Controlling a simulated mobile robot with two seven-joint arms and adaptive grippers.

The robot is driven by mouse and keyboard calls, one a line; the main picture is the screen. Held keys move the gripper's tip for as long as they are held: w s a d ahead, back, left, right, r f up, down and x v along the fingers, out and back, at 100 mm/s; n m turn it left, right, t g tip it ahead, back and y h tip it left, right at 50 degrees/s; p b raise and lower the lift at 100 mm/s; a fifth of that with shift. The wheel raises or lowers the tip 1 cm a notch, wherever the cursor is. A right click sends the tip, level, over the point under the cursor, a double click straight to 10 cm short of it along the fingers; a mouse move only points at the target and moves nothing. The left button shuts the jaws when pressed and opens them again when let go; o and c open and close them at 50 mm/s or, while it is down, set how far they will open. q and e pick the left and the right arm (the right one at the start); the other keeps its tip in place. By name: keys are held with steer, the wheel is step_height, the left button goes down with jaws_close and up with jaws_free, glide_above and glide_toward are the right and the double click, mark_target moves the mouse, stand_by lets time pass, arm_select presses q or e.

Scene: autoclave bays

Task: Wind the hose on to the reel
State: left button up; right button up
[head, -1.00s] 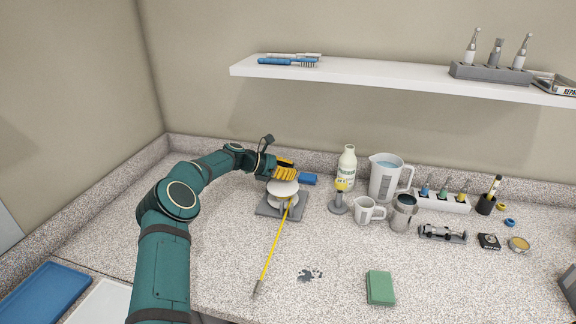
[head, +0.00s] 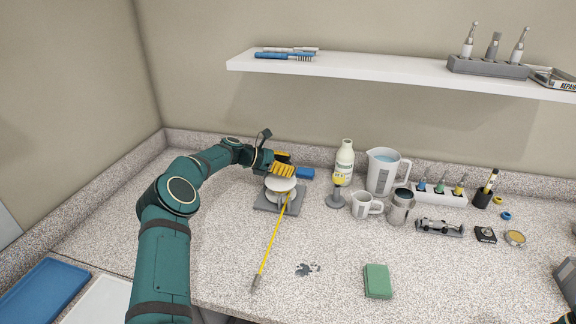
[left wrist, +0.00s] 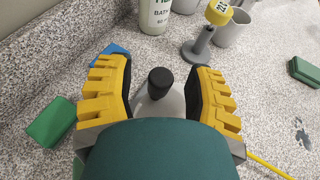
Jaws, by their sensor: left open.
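The reel (head: 279,195) is a white spool on a grey square base (head: 264,208). The yellow hose (head: 270,240) runs from the reel toward the counter's front and ends in a grey tip (head: 255,285). My left gripper (head: 284,168) is over the top of the reel. In the left wrist view, its yellow fingers (left wrist: 164,95) are apart, either side of a black knob (left wrist: 160,82), with gaps showing at both sides. The reel's white top shows below the knob, partly hidden by my gripper body.
A blue block (head: 306,173) lies behind the reel. A yellow-topped grey stand (head: 336,198), bottle (head: 344,162), jug (head: 383,172) and mugs stand to the right. A green sponge (head: 377,281) lies near the front.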

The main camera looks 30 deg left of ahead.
arm_select(q)
steer(key=v, duration=1.1)
steer(key=shift+s+a, duration=0.25)
steer(key=shift+a, duration=0.05)
steer(key=shift+o, duration=0.2)
steer(key=shift+r, duration=0.1)
